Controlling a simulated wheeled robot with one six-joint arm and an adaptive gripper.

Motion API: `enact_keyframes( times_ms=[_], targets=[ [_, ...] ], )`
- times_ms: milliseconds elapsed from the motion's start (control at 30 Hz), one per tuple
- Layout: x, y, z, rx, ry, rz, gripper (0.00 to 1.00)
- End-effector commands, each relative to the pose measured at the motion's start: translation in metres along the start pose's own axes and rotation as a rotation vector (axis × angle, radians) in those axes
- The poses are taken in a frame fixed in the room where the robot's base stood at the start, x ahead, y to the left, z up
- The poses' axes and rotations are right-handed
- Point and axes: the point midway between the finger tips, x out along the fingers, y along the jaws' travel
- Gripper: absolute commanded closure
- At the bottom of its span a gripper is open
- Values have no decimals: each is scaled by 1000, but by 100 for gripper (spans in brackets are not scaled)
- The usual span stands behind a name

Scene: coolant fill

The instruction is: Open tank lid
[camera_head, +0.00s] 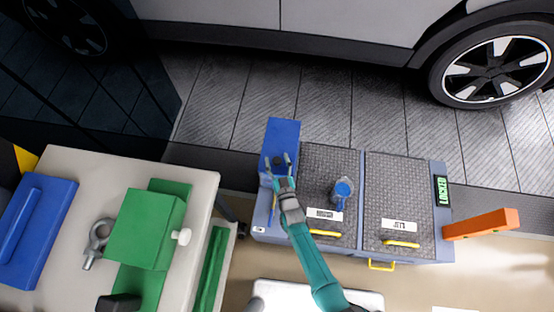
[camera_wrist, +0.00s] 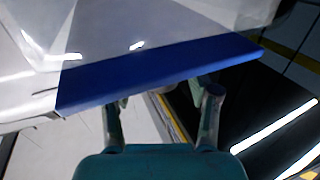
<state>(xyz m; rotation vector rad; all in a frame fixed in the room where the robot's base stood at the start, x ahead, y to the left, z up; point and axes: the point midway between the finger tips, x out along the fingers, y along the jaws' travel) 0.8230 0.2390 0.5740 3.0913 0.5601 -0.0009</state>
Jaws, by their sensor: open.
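A blue panel (camera_head: 283,134), which may be the tank lid, shows at the left end of the grey cabinet in the head view. A dark round spot (camera_head: 277,162) lies on it; I cannot tell if it is a knob or an opening. My gripper (camera_head: 276,160) is over the panel's near part, fingers apart on either side of the dark spot. In the wrist view, a blue surface (camera_wrist: 160,75) crosses in front of my spread fingers (camera_wrist: 162,98). Nothing shows clamped between them. I cannot tell whether the fingers touch the panel.
An orange bar (camera_head: 480,224) juts out right, below a green "LOCKED" display (camera_head: 442,190). A workbench (camera_head: 205,178) with a green block (camera_head: 150,230) is left. A car (camera_head: 350,20) is behind.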

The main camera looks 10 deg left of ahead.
Motion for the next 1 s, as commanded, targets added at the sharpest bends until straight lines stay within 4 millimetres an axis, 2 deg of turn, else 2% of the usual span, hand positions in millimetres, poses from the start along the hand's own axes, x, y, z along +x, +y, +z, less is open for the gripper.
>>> enact_keyframes(
  times_ms=[367,600,1000],
  targets=[
    [5,0,0,0,0,0,39],
    [5,0,0,0,0,0,99],
    [7,2,-5,7,-18,7,100]
  ],
)
